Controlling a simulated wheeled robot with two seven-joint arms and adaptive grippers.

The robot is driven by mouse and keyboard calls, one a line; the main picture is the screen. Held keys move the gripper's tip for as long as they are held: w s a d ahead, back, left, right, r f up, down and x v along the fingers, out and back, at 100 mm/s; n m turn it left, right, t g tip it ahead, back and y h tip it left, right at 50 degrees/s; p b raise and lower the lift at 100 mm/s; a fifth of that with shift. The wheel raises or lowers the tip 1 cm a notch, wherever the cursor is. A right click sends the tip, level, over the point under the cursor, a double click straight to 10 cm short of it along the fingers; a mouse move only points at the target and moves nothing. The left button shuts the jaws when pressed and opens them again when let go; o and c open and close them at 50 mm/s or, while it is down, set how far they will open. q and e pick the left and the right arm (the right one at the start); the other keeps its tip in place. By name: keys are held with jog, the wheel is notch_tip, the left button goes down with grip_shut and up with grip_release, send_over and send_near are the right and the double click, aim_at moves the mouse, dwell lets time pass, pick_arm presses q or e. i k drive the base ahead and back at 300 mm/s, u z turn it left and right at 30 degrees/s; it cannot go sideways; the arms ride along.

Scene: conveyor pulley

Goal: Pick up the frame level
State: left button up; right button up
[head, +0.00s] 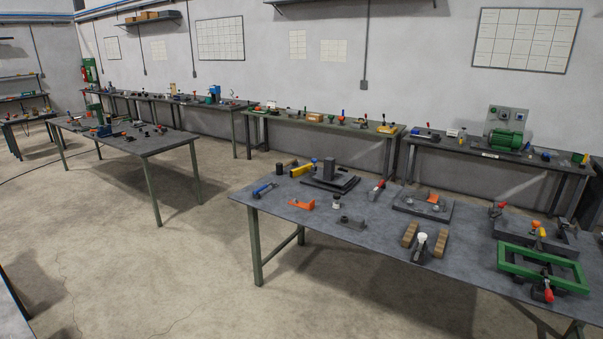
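No object in the head view can be identified for sure as the frame level. A green rectangular open frame (542,267) lies at the right of the near table, with a red-handled clamp (546,292) at its front edge. A dark upright block (329,170) stands on stacked dark plates (330,184) at the table's back left. A yellow tool (302,170) lies left of the block. Neither of my grippers shows in the view.
The near grey table (300,227) also holds wooden blocks (410,234), an orange bracket (302,204), a blue-handled tool (263,190) and a flat plate with round parts (423,205). Other benches (153,145) stand left and along the wall. The concrete floor (170,270) at the left is clear.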

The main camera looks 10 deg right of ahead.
aim_at(303, 170)
jog(key=u, duration=0.35)
jog(key=i, duration=1.3)
jog(key=u, duration=0.65)
jog(key=i, duration=4.2)
jog(key=z, duration=0.7)
jog(key=i, duration=1.1)
jog(key=z, duration=1.6)
jog(key=i, duration=1.15)
jog(key=z, duration=0.75)
